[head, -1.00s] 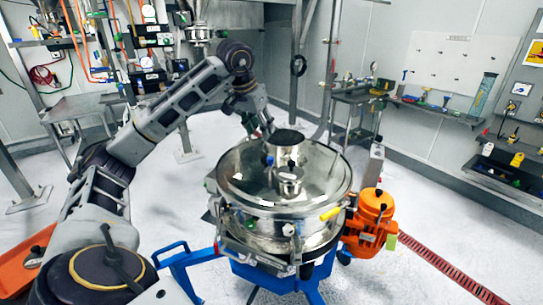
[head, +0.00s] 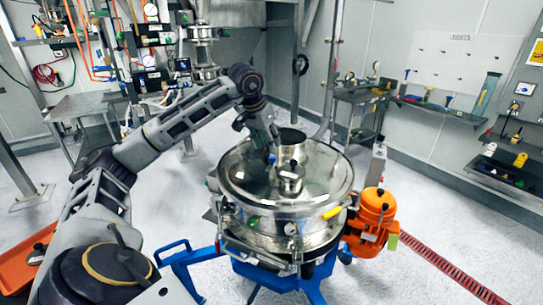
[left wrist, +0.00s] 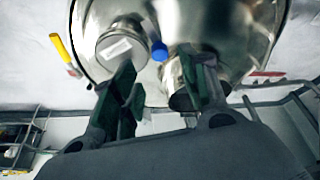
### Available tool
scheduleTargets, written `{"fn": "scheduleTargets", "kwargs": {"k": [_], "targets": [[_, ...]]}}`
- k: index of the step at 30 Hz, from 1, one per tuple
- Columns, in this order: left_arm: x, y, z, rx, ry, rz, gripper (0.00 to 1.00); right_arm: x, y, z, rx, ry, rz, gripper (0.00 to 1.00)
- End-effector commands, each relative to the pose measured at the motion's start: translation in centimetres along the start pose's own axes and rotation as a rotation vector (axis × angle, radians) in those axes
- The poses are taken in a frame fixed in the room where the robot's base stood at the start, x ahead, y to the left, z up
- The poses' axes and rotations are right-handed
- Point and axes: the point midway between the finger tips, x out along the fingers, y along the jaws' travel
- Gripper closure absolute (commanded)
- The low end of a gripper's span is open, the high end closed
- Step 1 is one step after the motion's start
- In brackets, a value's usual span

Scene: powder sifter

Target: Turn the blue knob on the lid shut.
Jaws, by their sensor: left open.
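The sifter's round metal lid (head: 240,185) fills the upper part of the left wrist view (left wrist: 230,30). The small blue knob (left wrist: 159,51) stands on the lid between two metal ports; in the head view it shows as a small blue spot (head: 271,158) beside the gripper. My left gripper (left wrist: 158,66) is open and empty, its fingers pointing at the lid on either side of the knob's line. Whether the fingers reach down to the knob's height cannot be told. My right gripper is not in view.
The two ports (head: 291,178) rise from the lid close to my left gripper. A yellow handle (head: 331,213) sticks out at the sifter's rim. An orange motor (head: 375,210) stands right of the sifter.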

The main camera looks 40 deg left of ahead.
Motion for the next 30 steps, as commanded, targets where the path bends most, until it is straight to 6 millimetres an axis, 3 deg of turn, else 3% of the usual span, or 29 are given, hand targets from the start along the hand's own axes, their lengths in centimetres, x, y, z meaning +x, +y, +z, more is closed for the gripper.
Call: {"fn": "scheduleTargets", "kwargs": {"k": [15,21,30], "targets": [[6.2,0.0,0.0,0.000,-0.002,0.001,0.56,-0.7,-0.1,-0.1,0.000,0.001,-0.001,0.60],[7.3,0.0,0.0,0.001,0.000,0.001,0.56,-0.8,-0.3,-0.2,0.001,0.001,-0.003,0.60],[7.5,0.0,0.0,0.001,0.000,0.001,0.56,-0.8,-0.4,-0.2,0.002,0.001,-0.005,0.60]]}}
